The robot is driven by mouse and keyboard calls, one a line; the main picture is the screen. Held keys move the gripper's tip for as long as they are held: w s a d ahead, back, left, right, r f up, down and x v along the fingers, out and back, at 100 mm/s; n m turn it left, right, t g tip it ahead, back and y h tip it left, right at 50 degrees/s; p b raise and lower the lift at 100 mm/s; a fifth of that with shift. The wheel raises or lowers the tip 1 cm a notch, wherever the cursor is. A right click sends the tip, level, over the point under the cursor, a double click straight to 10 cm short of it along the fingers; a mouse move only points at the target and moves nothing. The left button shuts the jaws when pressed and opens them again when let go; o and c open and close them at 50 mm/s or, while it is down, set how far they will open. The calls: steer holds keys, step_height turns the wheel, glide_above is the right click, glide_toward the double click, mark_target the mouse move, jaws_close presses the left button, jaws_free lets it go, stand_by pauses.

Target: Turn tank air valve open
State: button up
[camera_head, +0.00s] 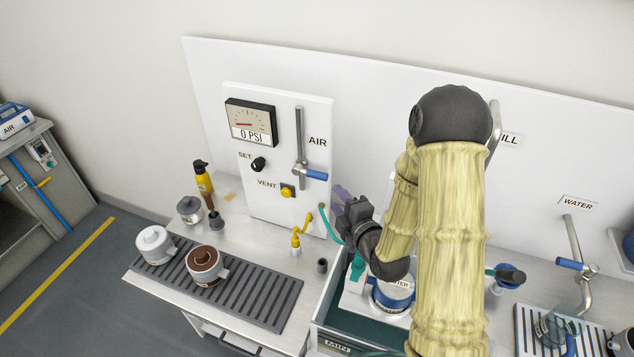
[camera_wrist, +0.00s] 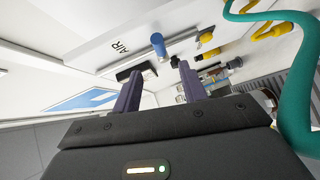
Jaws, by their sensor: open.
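A blue lever handle (camera_head: 316,175) sits at the foot of the grey pipe on the white panel, beside the AIR label (camera_head: 318,141). It also shows in the wrist view (camera_wrist: 158,44), a little beyond my fingertips. I cannot tell from a label which of these is the tank's own valve. My gripper (camera_head: 337,198) is below and right of the blue handle. Its purple fingers (camera_wrist: 160,72) are open and empty, apart from the handle. My forearm hides part of the tank.
The gauge (camera_head: 250,122) reads 0 PSI. The SET knob (camera_head: 258,164) and yellow VENT button (camera_head: 287,191) are left of the pipe. The teal hose (camera_wrist: 302,85) passes close along my gripper's right side.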

mark_target(320, 177)
steer(key=shift+w+a+f+b, duration=0.15)
steer(key=shift+w+b, duration=0.15)
steer(key=shift+b, duration=0.55)
steer(key=shift+w+a+b, duration=0.15)
steer(key=shift+w+b, duration=0.15)
steer(key=shift+b, duration=0.55)
steer(key=shift+b, duration=0.3)
steer(key=p+x, duration=0.2)
steer(key=x, duration=0.3)
steer(key=p+x, duration=0.2)
steer(key=x, duration=0.3)
steer(key=shift+w+r+p, duration=0.2)
steer(key=shift+w+p, duration=0.1)
steer(key=shift+w+a+f, duration=0.2)
steer(key=shift+w+a, duration=0.1)
steer(key=shift+w, duration=0.2)
jaws_close()
